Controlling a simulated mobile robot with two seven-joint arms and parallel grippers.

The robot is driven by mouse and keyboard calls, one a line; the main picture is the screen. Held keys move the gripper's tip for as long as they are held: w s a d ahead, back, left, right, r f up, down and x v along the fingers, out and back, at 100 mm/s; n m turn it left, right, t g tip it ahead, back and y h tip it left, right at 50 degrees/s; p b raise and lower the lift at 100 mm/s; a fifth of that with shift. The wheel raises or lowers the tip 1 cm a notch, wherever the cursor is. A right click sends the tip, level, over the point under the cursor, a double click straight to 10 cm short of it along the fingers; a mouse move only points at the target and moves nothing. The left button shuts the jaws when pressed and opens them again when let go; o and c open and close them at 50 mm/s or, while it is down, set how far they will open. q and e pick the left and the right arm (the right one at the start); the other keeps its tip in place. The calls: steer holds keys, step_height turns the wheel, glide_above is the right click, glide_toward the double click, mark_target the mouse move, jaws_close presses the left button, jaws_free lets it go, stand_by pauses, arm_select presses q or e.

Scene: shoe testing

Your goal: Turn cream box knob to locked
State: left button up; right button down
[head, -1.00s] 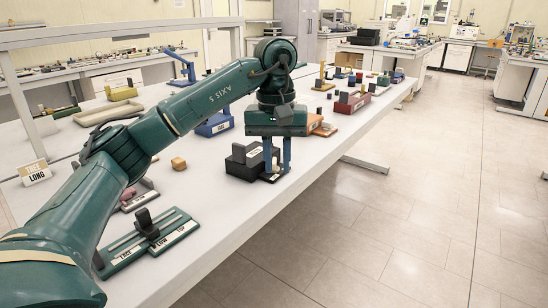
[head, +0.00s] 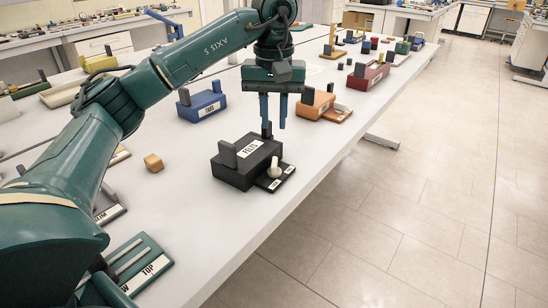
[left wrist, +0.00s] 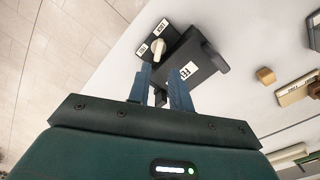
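The plate adjoins the front right of a black box (head: 238,172) labelled FELTS, with a dark upright block on top. My left gripper (head: 273,127) is open and empty, above and behind the knob, apart from it. My right gripper is not in view.
A blue box (head: 203,106), an orange box (head: 316,106) and a red box (head: 368,76) stand farther along the table. A small yellow block (head: 153,163) lies left of the black box. The table's right edge is close to the plate.

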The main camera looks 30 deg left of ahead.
mark_target(274, 165)
arm_select(q)
step_height(274, 165, down, 12)
steer(key=shift+r, duration=0.15)
stand_by(0.3)
jaws_close()
